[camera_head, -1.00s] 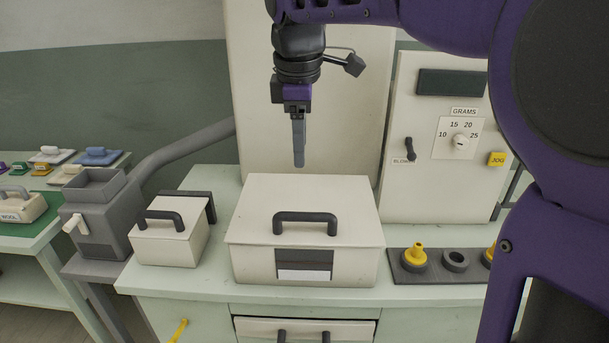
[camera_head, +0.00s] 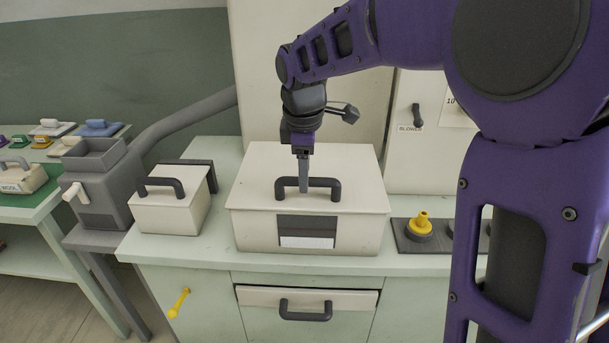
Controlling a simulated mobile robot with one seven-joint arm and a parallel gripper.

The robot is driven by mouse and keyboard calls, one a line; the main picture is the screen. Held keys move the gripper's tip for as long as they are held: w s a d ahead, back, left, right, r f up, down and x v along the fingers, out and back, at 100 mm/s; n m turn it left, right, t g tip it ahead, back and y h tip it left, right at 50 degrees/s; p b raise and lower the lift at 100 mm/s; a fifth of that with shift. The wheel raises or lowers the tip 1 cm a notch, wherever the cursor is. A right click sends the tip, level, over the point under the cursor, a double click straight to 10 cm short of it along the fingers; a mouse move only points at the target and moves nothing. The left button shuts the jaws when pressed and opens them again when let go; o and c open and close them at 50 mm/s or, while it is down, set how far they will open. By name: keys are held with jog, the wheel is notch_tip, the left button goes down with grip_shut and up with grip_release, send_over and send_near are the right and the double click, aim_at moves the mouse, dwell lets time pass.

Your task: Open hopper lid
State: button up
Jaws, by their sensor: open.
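The hopper is a cream box (camera_head: 256,231) on the bench, with a flat lid (camera_head: 352,165) that lies shut. A dark grey arched handle (camera_head: 327,188) stands on the lid. A dark window with a white strip shows in the box front. My gripper (camera_head: 303,189) points down at the left-middle part of this handle, and its fingers overlap the handle bar in the picture. It is open, though seen edge-on, so the gap between the fingers does not show. I cannot tell whether the fingers touch the handle.
A smaller cream box (camera_head: 168,216) with a dark handle stands to the left, beside a grey hand-cranked machine (camera_head: 100,185). A dark tray with a yellow nozzle (camera_head: 421,225) lies to the right. A tall cream panel (camera_head: 258,60) rises behind. A drawer (camera_head: 260,298) sits below.

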jog(key=shift+w+f, duration=0.1)
jog(key=shift+f, duration=0.4)
grip_shut()
dwell(1.2)
